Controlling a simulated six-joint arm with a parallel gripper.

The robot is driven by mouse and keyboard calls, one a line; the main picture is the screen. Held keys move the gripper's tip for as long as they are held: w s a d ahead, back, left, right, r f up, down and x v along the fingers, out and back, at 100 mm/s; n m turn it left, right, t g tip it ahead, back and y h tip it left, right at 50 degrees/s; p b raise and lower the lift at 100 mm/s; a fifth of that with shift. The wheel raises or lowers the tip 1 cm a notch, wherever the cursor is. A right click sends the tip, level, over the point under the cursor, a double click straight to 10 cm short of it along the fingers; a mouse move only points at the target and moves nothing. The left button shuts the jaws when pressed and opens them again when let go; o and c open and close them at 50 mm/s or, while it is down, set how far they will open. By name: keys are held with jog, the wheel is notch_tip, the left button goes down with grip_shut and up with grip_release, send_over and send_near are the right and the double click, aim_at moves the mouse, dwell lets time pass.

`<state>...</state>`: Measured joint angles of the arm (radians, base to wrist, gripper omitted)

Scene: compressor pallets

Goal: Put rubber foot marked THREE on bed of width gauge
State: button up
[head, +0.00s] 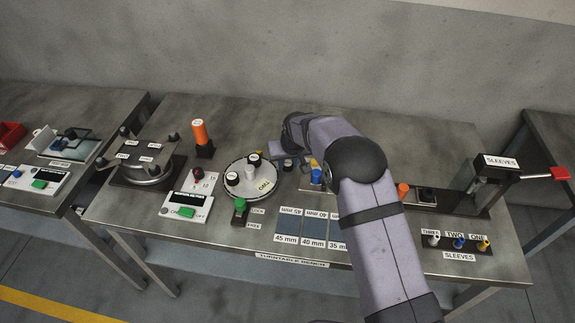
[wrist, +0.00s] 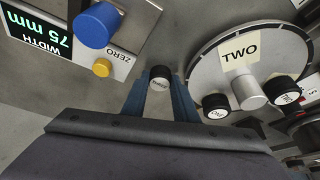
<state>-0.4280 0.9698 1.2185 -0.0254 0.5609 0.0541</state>
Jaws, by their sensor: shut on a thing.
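My gripper (wrist: 161,92) is shut on a small black rubber foot (wrist: 160,74) with a white label on its top; the lettering is too small to read surely. The foot stands upright between the blue fingertips. The width gauge (wrist: 128,38) is at upper left in the wrist view, with a display reading 75 mm, a blue knob and a yellow ZERO button. Its bed cannot be made out. In the head view the gauge (head: 317,175) is partly hidden behind my arm, and my gripper (head: 279,165) is between it and the round turntable.
The round turntable (wrist: 205,70) bears a TWO label and two more black feet (wrist: 215,106) (wrist: 284,90) around a grey hub. In the head view, a green-button box (head: 187,212), an orange-handled tool (head: 199,134) and blue mats (head: 288,225) are nearby.

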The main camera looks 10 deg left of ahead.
aim_at(288, 165)
jog(key=shift+r, duration=0.15)
notch_tip(288, 165, up, 10)
jog(key=f+b, duration=0.1)
jog(key=b, duration=0.1)
jog(key=w+d+r+m+h+p, duration=0.1)
jog(key=w+d+r+m, duration=0.15)
jog(key=d, duration=0.75)
jog(key=w+d+r+m+h+p, duration=0.1)
jog(key=d+r, duration=0.2)
jog(key=d, duration=0.6)
jog(key=s+d+f, duration=0.1)
jog(key=s+d, duration=0.2)
jog(key=d, duration=0.1)
jog(key=s+a+f+n+g+y+p, duration=0.1)
jog(key=s+a+n+y, duration=0.3)
jog(key=n, duration=0.8)
jog(key=shift+s+a+f+n+g, duration=0.35)
jog(key=shift+s+a+f+g, duration=0.3)
jog(key=shift+f, duration=0.2)
jog(key=shift+w+f+p, duration=0.1)
jog(key=shift+f+p, duration=1.25)
jog(key=shift+f, duration=3.65)
jog(key=shift+f, duration=0.15)
